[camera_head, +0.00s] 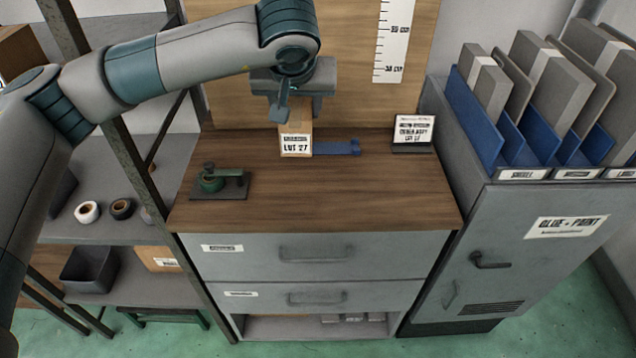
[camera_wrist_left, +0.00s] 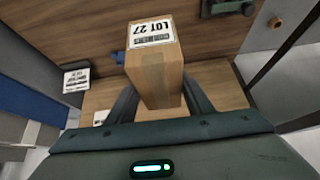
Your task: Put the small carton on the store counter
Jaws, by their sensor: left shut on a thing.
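The small carton (camera_head: 296,140) is a brown box with a white label reading LOT 27. My left gripper (camera_head: 291,108) is shut on it from above, at the back of the wooden counter top (camera_head: 330,200). In the left wrist view the carton (camera_wrist_left: 158,75) sits between the two fingers of my left gripper (camera_wrist_left: 160,98), label facing the counter's front side. I cannot tell whether its base touches the counter. My right gripper is not in view.
A blue item (camera_head: 338,148) lies right beside the carton. A small sign (camera_head: 413,131) stands at the back right. A green-handled tool on a dark plate (camera_head: 219,183) sits at the left. The counter's front middle is clear. A grey cabinet (camera_head: 530,250) adjoins the right.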

